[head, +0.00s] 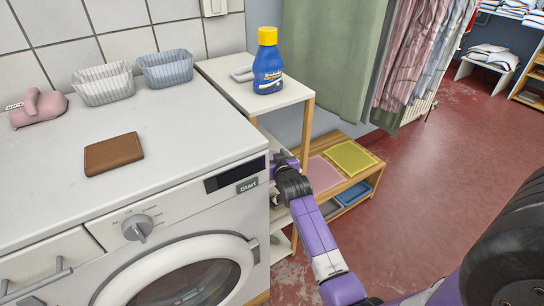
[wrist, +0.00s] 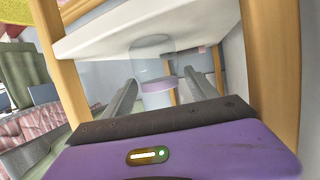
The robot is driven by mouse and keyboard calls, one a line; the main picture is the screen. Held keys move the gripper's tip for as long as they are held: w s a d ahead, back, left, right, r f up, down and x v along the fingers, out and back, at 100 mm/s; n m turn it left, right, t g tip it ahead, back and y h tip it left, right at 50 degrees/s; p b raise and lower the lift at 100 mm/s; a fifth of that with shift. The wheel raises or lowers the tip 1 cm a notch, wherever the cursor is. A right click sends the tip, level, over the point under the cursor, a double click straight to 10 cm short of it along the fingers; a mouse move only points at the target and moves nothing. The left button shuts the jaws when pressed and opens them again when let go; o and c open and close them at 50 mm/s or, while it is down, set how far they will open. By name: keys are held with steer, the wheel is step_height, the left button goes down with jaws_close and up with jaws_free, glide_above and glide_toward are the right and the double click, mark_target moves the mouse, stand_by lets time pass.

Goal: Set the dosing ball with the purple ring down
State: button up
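The dosing ball, a clear cup with a purple ring (wrist: 157,87), shows in the wrist view, which looks upside down. Its far end in the picture overlaps a white shelf board (wrist: 100,36) of the small wooden stand; whether it touches the board is hard to tell. My gripper (wrist: 162,76) has its two grey fingers on either side of the ball. A gap shows between the right finger and the ring, so the fingers look open around it. In the head view the ball and fingertips are hidden behind the washing machine's corner.
The stand's top (head: 262,96) bears a blue bottle with a yellow cap (head: 268,65). The washing machine (head: 200,130) stands close left of my arm, with a brown wallet (head: 114,153) on it. A low wooden bench (head: 372,172) with pink and yellow cloths stands behind. Wooden legs (wrist: 270,70) flank the gripper.

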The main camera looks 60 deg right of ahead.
steer(key=shift+r, duration=0.15)
steer(key=shift+s+a, duration=0.1)
steer(key=shift+a, duration=0.05)
steer(key=p+v, duration=0.1)
steer(key=v, duration=1)
steer(key=shift+s+a+r, duration=0.2)
steer(key=shift+s, duration=0.05)
